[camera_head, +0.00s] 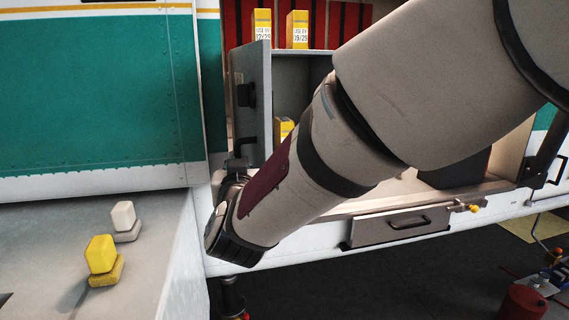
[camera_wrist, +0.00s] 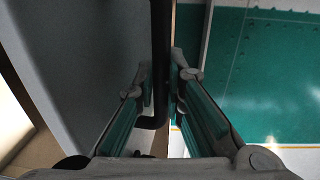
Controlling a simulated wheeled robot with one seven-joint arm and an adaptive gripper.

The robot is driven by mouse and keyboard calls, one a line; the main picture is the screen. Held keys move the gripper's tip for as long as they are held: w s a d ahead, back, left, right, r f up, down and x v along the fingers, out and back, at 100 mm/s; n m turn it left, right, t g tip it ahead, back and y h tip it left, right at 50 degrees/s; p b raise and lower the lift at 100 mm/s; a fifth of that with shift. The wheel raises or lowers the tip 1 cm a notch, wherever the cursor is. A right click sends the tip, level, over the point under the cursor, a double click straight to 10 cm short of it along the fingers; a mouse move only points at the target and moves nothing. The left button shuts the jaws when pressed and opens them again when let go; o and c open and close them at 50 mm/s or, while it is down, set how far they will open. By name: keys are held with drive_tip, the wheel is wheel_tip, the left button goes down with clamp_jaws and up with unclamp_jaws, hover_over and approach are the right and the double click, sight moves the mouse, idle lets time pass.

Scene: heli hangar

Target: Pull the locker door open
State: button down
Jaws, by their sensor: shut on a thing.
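In the wrist view the door (camera_wrist: 75,60) fills the left side. Its black bar handle (camera_wrist: 160,30) runs down between the fingers of my gripper (camera_wrist: 160,82), which is shut on it. In the head view my arm covers much of the locker's lower part, and the finger contact is too small to make out.
A drawer (camera_head: 400,225) with a handle lies below right. A grey ledge at left holds a yellow block (camera_head: 101,255) and a white block (camera_head: 124,216). A green-and-white fuselage wall (camera_head: 95,90) stands at left.

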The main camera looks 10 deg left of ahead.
drive_tip(key=shift+r, duration=0.15)
drive_tip(key=c, duration=1.9)
unclamp_jaws()
drive_tip(key=v, duration=1.2)
drive_tip(key=shift+w, duration=0.1)
drive_tip(key=shift+d, duration=0.1)
